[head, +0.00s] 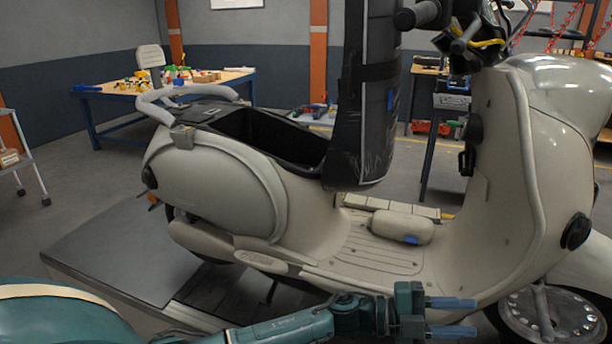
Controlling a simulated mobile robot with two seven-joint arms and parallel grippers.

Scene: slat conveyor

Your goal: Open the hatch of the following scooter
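The cream scooter (220,185) stands side-on across the head view, its front at the right. Its black seat (365,110) is tipped up to near vertical. Behind it, the black storage compartment (265,130) under the seat is uncovered and looks dark inside; its floor cannot be made out. My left gripper (463,317) is low in front of the scooter, below the footboard and left of the front wheel. Its two blue fingers point right and are apart, with nothing between them. It appears clear of the seat. My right gripper is not in view.
A slatted conveyor (205,298) with a grey plate (125,255) lies under the scooter. A rounded cream block (401,229) sits on the footboard. A blue workbench (165,88) with colourful parts stands behind at left, and a trolley (22,165) at the left edge. Open floor lies between.

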